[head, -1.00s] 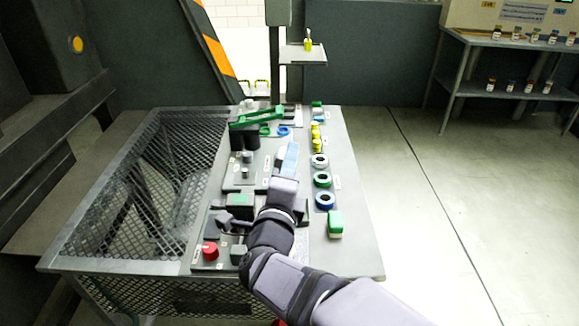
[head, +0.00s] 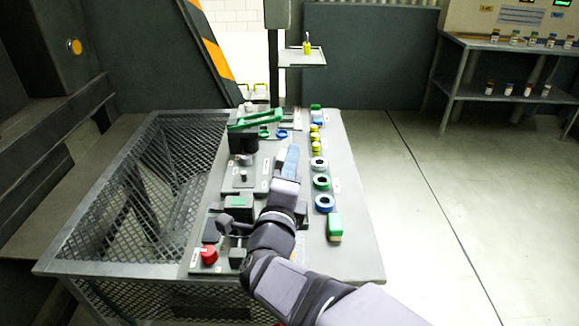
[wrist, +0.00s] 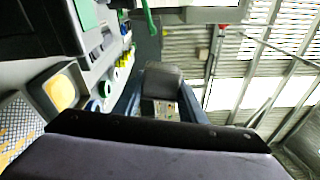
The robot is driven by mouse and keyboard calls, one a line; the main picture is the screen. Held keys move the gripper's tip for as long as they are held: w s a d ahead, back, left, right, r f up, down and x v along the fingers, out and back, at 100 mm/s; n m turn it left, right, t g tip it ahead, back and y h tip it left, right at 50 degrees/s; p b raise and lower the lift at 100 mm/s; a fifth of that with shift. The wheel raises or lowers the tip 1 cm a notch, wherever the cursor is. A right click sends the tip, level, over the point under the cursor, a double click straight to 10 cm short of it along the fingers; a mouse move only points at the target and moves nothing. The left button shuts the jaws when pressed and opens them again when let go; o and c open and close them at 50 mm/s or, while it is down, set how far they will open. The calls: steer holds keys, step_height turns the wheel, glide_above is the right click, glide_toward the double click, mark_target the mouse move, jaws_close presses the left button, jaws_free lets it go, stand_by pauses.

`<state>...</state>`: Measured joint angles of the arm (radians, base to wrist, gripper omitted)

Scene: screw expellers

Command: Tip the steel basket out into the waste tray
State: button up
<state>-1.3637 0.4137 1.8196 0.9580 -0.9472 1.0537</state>
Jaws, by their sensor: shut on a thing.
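My gripper (head: 291,152), with blue fingers, is over the middle of the bench in the head view. In the wrist view its fingers (wrist: 162,105) stand on both sides of a grey, rounded thing (wrist: 163,80). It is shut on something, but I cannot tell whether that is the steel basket. The arm and palm hide much of it. I cannot pick out a waste tray for certain in either view.
A black block with a green lever (head: 256,120) stands at the bench's far end. A red knob (head: 208,255) is near left. Several rings and a green block (head: 334,225) line the right side. The mesh top (head: 150,190) at left is bare.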

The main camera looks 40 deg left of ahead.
steer(key=shift+r+m+b, duration=0.1)
steer(key=shift+m+b, duration=0.6)
steer(key=shift+b, duration=0.3)
steer(key=shift+w+d+b, duration=0.15)
steer(key=shift+w+b, duration=0.05)
steer(key=shift+b, duration=0.1)
stand_by(0.7)
